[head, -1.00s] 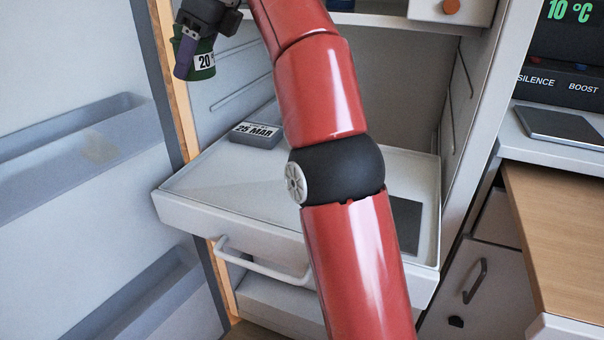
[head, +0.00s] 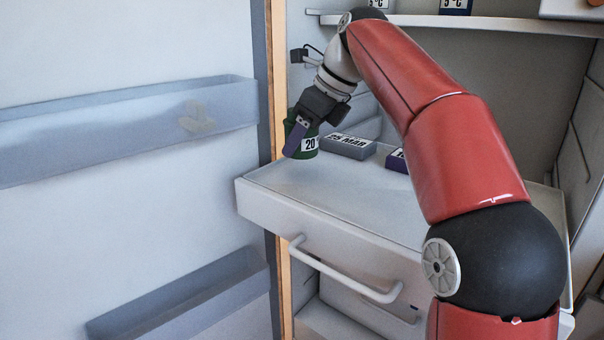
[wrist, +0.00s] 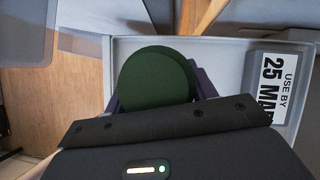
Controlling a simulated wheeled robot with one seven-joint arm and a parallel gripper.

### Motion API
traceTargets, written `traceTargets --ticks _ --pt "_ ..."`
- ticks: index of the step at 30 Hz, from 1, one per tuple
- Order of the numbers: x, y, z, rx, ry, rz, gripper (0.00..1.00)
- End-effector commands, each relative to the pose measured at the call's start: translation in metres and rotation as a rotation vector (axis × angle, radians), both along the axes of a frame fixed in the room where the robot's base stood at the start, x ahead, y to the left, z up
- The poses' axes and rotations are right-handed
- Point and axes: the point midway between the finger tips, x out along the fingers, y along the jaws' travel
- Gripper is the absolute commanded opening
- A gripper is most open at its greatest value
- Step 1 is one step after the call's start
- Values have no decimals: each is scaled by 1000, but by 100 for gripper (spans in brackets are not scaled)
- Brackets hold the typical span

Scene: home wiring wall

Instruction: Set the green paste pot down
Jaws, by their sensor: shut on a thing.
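The green paste pot (head: 304,154) has a white label reading "20" and shows at the back left corner of the pull-out white tray (head: 340,196). My gripper (head: 297,138) is shut on it, with a purple finger across its near side. In the wrist view the round dark green top (wrist: 155,74) sits between the purple fingers, over the left end of the tray (wrist: 224,52). The pot's base is low by the tray surface; I cannot tell whether it touches.
A grey block marked "25 MAR" (head: 347,146) lies on the tray right of the pot, with a gap between. A purple block (head: 397,161) is farther right, partly behind my arm. The tray's front left is bare. The open door (head: 130,60) with bins stands left.

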Motion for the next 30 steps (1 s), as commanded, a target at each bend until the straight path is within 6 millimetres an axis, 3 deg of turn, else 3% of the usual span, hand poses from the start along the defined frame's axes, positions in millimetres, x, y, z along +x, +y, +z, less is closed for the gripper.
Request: traceTargets --ticks 5,12,23,24,29,30 --pt "-1 0 -11 0 -2 0 2" --pt "-1 0 -42 1 -1 0 2" --pt "-1 0 -44 0 -2 1 2" --pt "0 0 -45 0 0 1 57" --pt "0 0 -45 0 0 1 78" --pt "0 0 -45 0 0 1 78"
